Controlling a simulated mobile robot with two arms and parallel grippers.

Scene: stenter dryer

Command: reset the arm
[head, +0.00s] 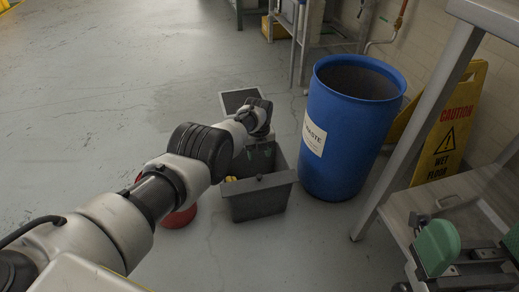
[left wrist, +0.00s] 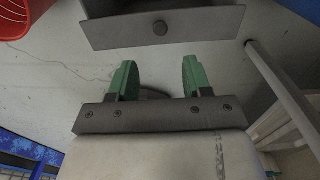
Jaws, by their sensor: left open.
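My left arm reaches in from the left, and its wrist ends over the back of a grey bin in the head view. My left gripper (left wrist: 158,68) shows in the left wrist view with two green fingers apart and nothing between them. In the head view its fingers are mostly hidden by the wrist. What looks like my right gripper (head: 476,245) is at the lower right corner of the head view, with two green fingers apart and empty; it is partly cut off by the picture edge.
The grey bin (head: 258,203) with a knob on its near wall stands on the floor. A red container (head: 180,218) is left of it, partly behind my arm. A blue waste drum (head: 345,135), a yellow wet-floor sign (head: 448,130) and a metal-legged table (head: 420,125) are at right. Left floor is clear.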

